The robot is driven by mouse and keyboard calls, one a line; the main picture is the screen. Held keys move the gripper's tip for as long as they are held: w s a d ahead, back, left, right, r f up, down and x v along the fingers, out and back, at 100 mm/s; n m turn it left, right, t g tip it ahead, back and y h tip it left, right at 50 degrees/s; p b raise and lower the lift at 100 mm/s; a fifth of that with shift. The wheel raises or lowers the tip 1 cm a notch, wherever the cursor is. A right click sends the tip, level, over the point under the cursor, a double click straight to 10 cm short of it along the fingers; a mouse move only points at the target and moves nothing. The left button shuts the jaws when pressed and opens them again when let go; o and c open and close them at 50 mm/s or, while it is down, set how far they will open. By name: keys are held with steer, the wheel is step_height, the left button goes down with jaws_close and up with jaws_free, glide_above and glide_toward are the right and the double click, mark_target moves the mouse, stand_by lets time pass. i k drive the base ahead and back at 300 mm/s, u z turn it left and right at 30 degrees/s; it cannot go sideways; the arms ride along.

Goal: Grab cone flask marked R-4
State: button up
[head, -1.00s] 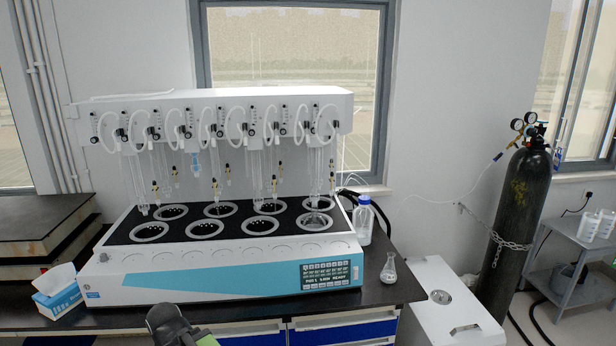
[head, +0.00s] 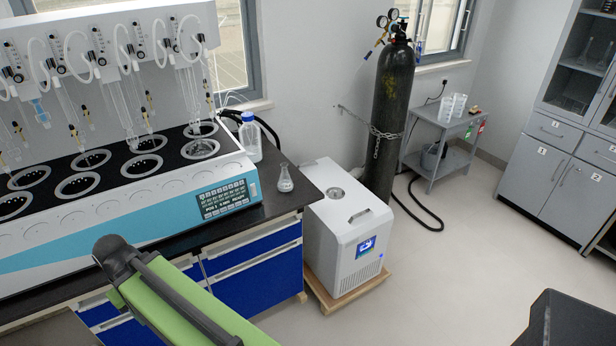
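A small clear cone flask (head: 285,180) stands upright on the right end of the black bench top, just right of the distiller's display. Its marking is too small to read. My green and black arm reaches up from the bottom edge of the head view, left of and below the flask. The arm's end with my gripper cannot be made out, so its fingers are not seen. Nothing touches the flask.
The multi distiller (head: 130,200) fills the left. A blue-capped bottle (head: 250,137) stands behind the flask. Open floor lies to the right.

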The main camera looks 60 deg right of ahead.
mark_target(285, 184)
steer(key=z, duration=1.6)
steer(key=k, duration=0.55)
steer(key=u, duration=0.85)
steer(key=i, duration=0.8)
